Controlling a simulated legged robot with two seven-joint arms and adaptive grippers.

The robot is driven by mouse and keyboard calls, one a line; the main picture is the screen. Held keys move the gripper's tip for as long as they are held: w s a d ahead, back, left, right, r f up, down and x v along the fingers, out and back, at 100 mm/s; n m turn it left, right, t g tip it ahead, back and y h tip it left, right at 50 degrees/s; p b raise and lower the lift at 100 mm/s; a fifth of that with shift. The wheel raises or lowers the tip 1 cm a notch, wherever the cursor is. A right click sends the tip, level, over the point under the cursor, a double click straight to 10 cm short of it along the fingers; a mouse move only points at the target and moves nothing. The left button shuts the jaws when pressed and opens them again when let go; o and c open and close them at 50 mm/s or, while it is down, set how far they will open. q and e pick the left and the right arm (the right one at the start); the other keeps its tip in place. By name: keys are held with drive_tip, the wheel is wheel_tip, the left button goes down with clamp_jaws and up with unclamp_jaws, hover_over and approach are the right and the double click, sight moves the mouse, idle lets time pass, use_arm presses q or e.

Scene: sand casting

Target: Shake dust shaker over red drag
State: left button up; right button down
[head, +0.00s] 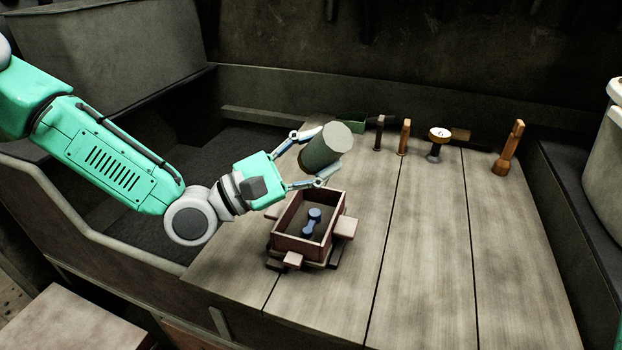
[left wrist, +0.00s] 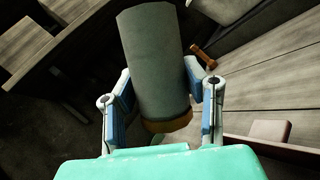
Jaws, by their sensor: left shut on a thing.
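The dust shaker (head: 324,148) is a grey-green cylinder. My left gripper (head: 318,160) is shut on it and holds it tilted above the far side of the red drag. In the left wrist view the shaker (left wrist: 155,65) stands between the two fingers of the gripper (left wrist: 160,100), with a brown end toward the palm. The red drag (head: 285,241) is an open reddish box frame on the wooden table, with a blue dumbbell-shaped pattern (head: 311,222) inside. Part of the drag's wall (left wrist: 270,150) shows at the lower right of the left wrist view. My right gripper is not in view.
Several tools stand along the table's back, among them a wooden-handled one (head: 509,148) and a round-topped one (head: 438,140). A dark sand bin (head: 215,160) lies left of the table (head: 430,270). A pale container (head: 606,160) stands at the right edge. The table's right front is clear.

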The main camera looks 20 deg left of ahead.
use_arm(q)
drive_tip(key=m+g+p, duration=0.1)
drive_tip(key=m+p, duration=0.1)
drive_tip(key=m, duration=0.2)
drive_tip(key=r+m+g+y+p, duration=0.1)
drive_tip(key=m+g+p, duration=0.1)
drive_tip(key=m, duration=0.2)
drive_tip(key=m+g+y+p, duration=0.1)
drive_tip(key=m+p, duration=0.2)
drive_tip(key=m, duration=0.2)
drive_tip(key=shift+r, duration=0.25)
drive_tip(key=shift+d+m+g+y+p, duration=0.1)
drive_tip(key=shift+m+g+y+p, duration=0.2)
drive_tip(key=shift+m+y+p, duration=0.65)
drive_tip(key=m+y, duration=0.1)
drive_tip(key=m, duration=0.2)
drive_tip(key=shift+b, duration=0.3)
drive_tip(key=shift+m+t+y+b, duration=0.4)
drive_tip(key=shift+m+y, duration=0.25)
drive_tip(key=shift+m, duration=0.5)
drive_tip(key=m+t+y+b, duration=0.1)
drive_tip(key=m+y+b, duration=0.1)
drive_tip(key=m, duration=0.1)
drive_tip(key=shift+r+m+y+b, duration=0.1)
drive_tip(key=shift+m+y+b, duration=0.2)
drive_tip(key=shift+m+b, duration=0.1)
drive_tip(key=shift+d+r+t, duration=0.1)
drive_tip(key=shift+r+t, duration=0.05)
drive_tip(key=shift+t, duration=0.15)
drive_tip(key=shift+a, duration=0.2)
